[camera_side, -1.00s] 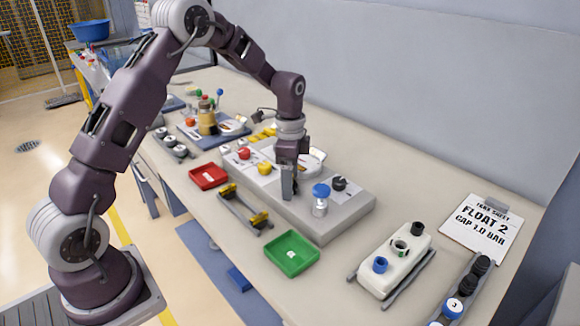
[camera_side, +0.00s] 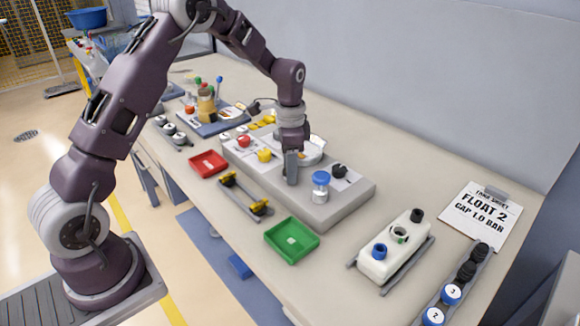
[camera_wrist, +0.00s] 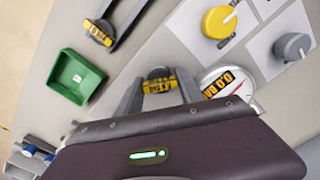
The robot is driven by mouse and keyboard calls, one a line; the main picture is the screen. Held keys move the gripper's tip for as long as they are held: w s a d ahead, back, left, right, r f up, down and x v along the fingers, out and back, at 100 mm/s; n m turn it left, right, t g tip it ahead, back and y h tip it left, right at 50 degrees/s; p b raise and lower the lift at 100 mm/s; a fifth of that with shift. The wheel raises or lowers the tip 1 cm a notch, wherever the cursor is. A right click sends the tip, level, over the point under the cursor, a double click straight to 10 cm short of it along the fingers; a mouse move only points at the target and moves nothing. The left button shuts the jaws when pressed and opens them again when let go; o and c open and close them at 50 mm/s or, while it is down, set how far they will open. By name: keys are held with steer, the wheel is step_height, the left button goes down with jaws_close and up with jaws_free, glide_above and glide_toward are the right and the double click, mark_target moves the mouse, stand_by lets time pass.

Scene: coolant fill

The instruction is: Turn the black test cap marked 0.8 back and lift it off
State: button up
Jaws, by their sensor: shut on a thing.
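My gripper (camera_side: 291,178) points down over the light grey panel block (camera_side: 334,205). In the wrist view its two fingers stand on either side of a black cap with a yellow band (camera_wrist: 157,80), and they are shut on it. The marking on its band is too small to read for sure. In the side view the fingers hide this cap, and I cannot tell whether it is seated or raised. A dial reading 0.0 BAR (camera_wrist: 228,85) is beside the right finger. Another black and yellow cap (camera_wrist: 100,32) sits in the dark rack (camera_side: 242,200), which holds two such caps.
A green tray (camera_side: 292,255) and a red tray (camera_side: 208,163) lie in front of the block. A blue-topped cylinder (camera_side: 320,187) stands close to the right of my gripper. A white reservoir (camera_side: 385,262) and a test sheet (camera_side: 480,215) are farther right, with open bench between.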

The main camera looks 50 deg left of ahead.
steer(key=n, duration=0.6)
stand_by(0.3)
steer(key=shift+r, duration=0.35)
steer(key=shift+r, duration=2.15)
